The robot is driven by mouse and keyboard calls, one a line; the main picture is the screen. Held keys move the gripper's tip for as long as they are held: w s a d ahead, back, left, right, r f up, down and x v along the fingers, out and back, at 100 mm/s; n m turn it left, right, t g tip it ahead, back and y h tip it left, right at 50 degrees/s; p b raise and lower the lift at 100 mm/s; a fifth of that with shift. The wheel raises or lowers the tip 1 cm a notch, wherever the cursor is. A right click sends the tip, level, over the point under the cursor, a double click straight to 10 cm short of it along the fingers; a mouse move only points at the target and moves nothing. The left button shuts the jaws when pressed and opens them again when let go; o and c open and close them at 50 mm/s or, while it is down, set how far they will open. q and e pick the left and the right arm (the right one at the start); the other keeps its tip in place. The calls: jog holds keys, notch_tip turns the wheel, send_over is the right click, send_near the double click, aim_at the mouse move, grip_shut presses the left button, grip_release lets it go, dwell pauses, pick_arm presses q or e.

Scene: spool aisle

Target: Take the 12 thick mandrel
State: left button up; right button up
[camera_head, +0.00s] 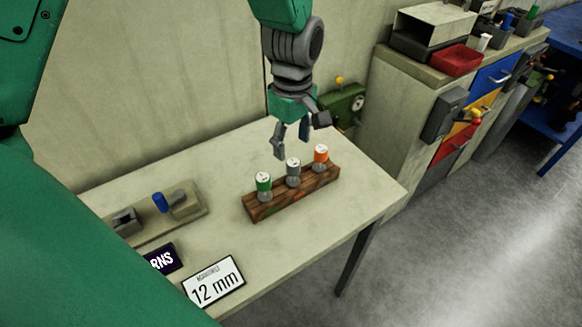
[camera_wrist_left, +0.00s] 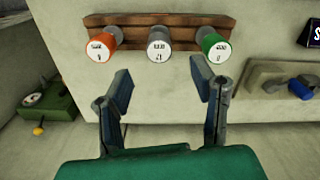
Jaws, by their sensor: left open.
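Three mandrels stand upright in a wooden block (camera_head: 294,199) on the table: one with a green top (camera_head: 263,182), one with a grey top (camera_head: 293,168) and one with an orange top (camera_head: 320,153). Their size labels are too small to read. A sign (camera_head: 213,282) on the table reads "12 mm". My left gripper (camera_head: 291,150) is open and empty, behind and above the block, near the grey one. In the left wrist view the orange (camera_wrist_left: 101,46), grey (camera_wrist_left: 159,44) and green (camera_wrist_left: 211,44) mandrels lie beyond the spread fingers (camera_wrist_left: 164,85). My right gripper is not seen.
A fixture with a blue part (camera_head: 159,202) sits at the table's left, beside a dark sign (camera_head: 164,259). A green machine (camera_head: 345,106) stands behind the table. A cabinet with a red tray (camera_head: 455,60) stands at right. The table's right front area is clear.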

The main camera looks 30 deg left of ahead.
aim_at(293, 171)
pick_arm(q)
jog(key=f, duration=0.2)
jog(key=d+f, duration=0.1)
jog(key=shift+w+d+f, duration=0.1)
jog(key=shift+w+f, duration=0.1)
jog(key=shift+w, duration=0.15)
jog(key=shift+s+a+f, duration=0.1)
jog(key=shift+a+f, duration=0.15)
jog(key=f, duration=0.1)
jog(key=a+f, duration=0.1)
jog(key=f, duration=0.2)
jog(key=shift+s+a+f, duration=0.15)
jog(key=shift+s+f, duration=0.1)
jog(key=shift+f, duration=0.35)
jog(key=shift+d+r, duration=0.15)
jog(key=shift+d, duration=0.65)
jog(key=shift+d+r, duration=0.1)
jog(key=shift+d, duration=0.1)
jog(key=c, duration=0.3)
jog(key=shift+d, duration=0.1)
jog(key=c, duration=0.7)
grip_shut()
jog(key=shift+a, duration=0.8)
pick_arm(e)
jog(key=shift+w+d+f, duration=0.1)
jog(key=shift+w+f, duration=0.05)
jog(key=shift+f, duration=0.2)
pick_arm(q)
jog(key=shift+d, duration=0.15)
